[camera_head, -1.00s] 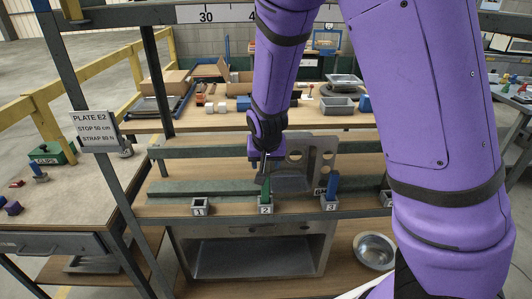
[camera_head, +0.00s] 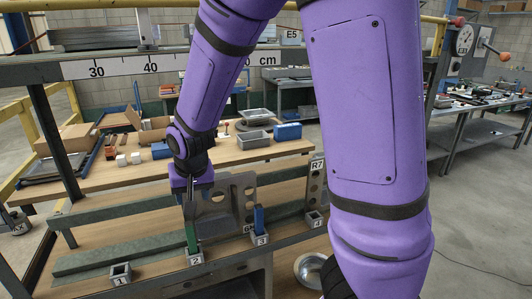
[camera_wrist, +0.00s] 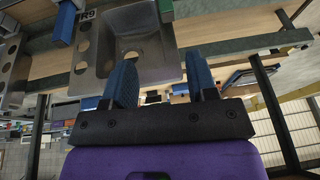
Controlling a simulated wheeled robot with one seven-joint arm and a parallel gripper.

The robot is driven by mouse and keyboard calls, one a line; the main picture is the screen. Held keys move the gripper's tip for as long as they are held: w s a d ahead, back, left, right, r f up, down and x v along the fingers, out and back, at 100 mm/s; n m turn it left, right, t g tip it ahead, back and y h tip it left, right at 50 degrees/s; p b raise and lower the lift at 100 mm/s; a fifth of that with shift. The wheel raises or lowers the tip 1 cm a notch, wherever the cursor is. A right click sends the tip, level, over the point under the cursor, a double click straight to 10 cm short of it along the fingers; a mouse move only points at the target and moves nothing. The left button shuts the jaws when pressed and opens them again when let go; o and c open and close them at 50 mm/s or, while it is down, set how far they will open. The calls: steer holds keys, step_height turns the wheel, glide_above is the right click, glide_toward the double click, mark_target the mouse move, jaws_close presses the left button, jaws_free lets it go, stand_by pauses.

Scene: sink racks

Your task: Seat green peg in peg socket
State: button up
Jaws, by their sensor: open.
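The green peg (camera_head: 191,236) stands upright in the socket marked 2 (camera_head: 195,254). How deep it sits I cannot tell. Its green end also shows at the top edge of the wrist view (camera_wrist: 165,10). My gripper (camera_head: 190,203) is just above the green peg in the head view. In the wrist view its two blue fingers (camera_wrist: 162,78) are apart with nothing held between them, and the peg is beyond their tips. A blue peg (camera_head: 259,219) stands in the socket marked 3 (camera_head: 260,240). The sockets marked 1 (camera_head: 120,274) and 4 (camera_head: 315,219) look empty.
A grey sink panel with round holes (camera_head: 220,205) stands close behind the pegs. A tall holed plate (camera_head: 316,185) marked R7 is near socket 4. A round metal bowl (camera_head: 309,270) is at lower right. Bins and boxes cover the table behind.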

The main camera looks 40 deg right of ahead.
steer(key=s+d+r+n, duration=0.1)
steer(key=s+d+r, duration=0.2)
steer(key=s+r, duration=0.6)
steer(key=s+d+r+n+t, duration=0.1)
steer(key=s+d+r+n, duration=0.1)
steer(key=s+r, duration=0.7)
steer(key=s+d, duration=0.1)
steer(key=s, duration=0.3)
steer(key=shift+s+d, duration=0.35)
